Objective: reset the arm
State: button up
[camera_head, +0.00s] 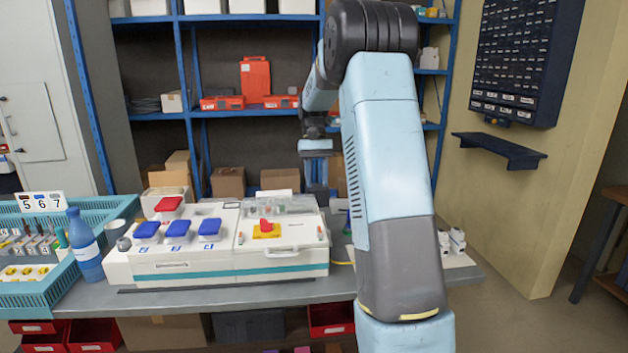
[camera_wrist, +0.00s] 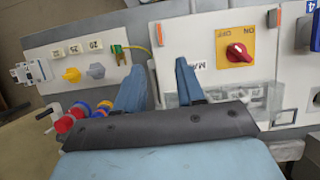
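My arm stands raised across the right half of the head view, and its far end hangs above the back of the bench. My gripper (camera_wrist: 160,78) shows in the wrist view with its two blue fingers apart and nothing between them. It is above the white socket box (camera_head: 215,264), near the red rotary switch on a yellow plate (camera_wrist: 237,52), touching nothing that I can see. The same switch (camera_head: 266,229) shows in the head view. The fingers are hard to make out in the head view, partly behind my arm.
A blue bottle (camera_head: 85,246) and teal crate (camera_head: 38,296) stand left. A white panel with knobs (camera_wrist: 85,62) and red and blue plugs (camera_wrist: 75,118) lie near my gripper. Blue shelving (camera_head: 190,113) stands behind.

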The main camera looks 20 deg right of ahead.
jog(key=s+a+r+n+t+h, duration=0.1)
jog(key=s+a+r+t, duration=0.35)
jog(key=s, duration=0.75)
jog(key=s+a+r+n+t+h, duration=0.1)
jog(key=s+a+r+t, duration=0.1)
jog(key=s+a+r, duration=0.55)
jog(key=s+a+f+t, duration=0.1)
jog(key=s+f, duration=0.1)
jog(key=s, duration=0.4)
jog(key=s+a+f+n+t, duration=0.1)
jog(key=s+f+t, duration=0.1)
jog(key=s, duration=0.5)
jog(key=shift+s+a+f+y, duration=0.2)
jog(key=shift+a+f+y, duration=0.1)
jog(key=shift+f, duration=0.35)
jog(key=shift+o, duration=0.2)
jog(key=shift+t, duration=0.25)
